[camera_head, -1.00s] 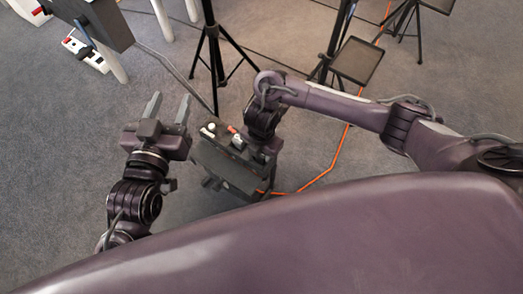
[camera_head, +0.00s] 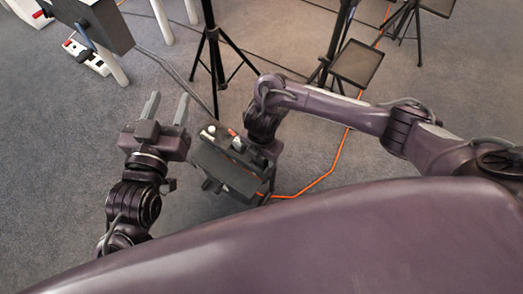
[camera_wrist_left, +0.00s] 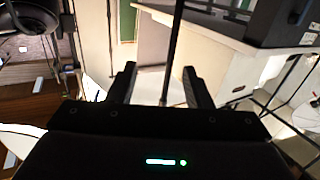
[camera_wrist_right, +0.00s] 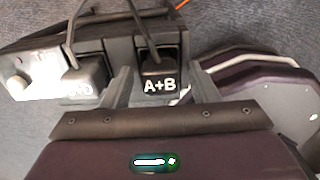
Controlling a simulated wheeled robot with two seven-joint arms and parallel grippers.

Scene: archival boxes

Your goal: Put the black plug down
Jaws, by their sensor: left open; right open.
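The black plug (camera_wrist_right: 160,66), marked "A+B" with a cable rising from it, sits in a slot of a dark holder (camera_wrist_right: 120,45) in the right wrist view. My right gripper (camera_wrist_right: 157,88) is open, with one finger on each side of the plug. In the head view the holder (camera_head: 222,165) is below my right wrist; the plug and right fingertips cannot be made out there. My left gripper (camera_head: 167,106) is open and empty to the left of the holder. Its open fingers also show in the left wrist view (camera_wrist_left: 160,85).
A second plug (camera_wrist_right: 82,80) with its own cable and a pale piece (camera_wrist_right: 30,75) sit beside the black plug. Black tripod legs (camera_head: 212,60) and a small stand tray (camera_head: 356,63) are beyond. An orange cable (camera_head: 325,175) crosses the carpet.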

